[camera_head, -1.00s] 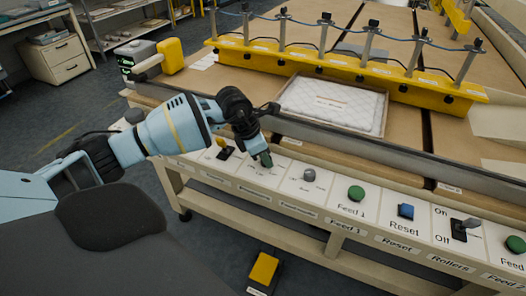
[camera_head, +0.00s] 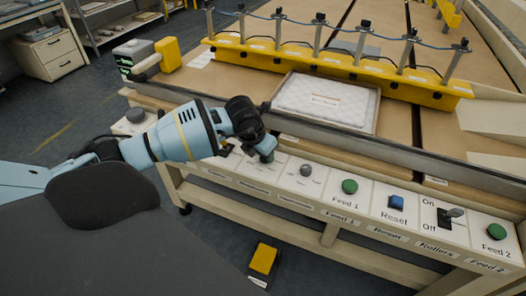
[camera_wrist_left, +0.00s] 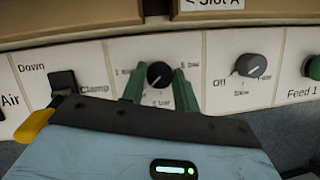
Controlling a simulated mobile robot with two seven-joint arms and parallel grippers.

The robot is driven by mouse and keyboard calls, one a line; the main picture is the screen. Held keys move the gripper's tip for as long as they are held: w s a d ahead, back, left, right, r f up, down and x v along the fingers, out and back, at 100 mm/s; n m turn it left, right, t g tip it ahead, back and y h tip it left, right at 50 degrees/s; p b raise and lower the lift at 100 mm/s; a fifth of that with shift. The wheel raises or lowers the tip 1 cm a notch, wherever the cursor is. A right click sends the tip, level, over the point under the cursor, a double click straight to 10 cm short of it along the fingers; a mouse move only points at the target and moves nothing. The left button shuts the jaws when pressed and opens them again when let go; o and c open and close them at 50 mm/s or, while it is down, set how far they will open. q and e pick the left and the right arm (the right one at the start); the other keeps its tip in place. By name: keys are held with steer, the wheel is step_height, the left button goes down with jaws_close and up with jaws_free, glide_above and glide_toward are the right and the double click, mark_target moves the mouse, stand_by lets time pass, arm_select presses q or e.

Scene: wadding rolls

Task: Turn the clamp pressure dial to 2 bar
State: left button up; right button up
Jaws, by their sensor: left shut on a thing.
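The clamp pressure dial (camera_wrist_left: 155,70) is a small black round knob with a white pointer line on a white panel square. The pointer slants toward the lower left in the left wrist view. My left gripper (camera_wrist_left: 158,82) has its two green fingers on either side of the knob, shut on it. In the head view the left gripper (camera_head: 267,157) reaches down to the panel and hides the dial.
Right of the dial is a grey Off knob (camera_wrist_left: 250,65), then the green Feed 1 button (camera_head: 349,186) and blue Reset button (camera_head: 396,202). Left is a black Clamp switch (camera_wrist_left: 63,80). A steel rail and a tray with a quilted pad (camera_head: 325,102) lie behind.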

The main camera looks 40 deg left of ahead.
stand_by(0.3)
arm_select(q)
steer(key=o, duration=1)
steer(key=shift+v, duration=3.95)
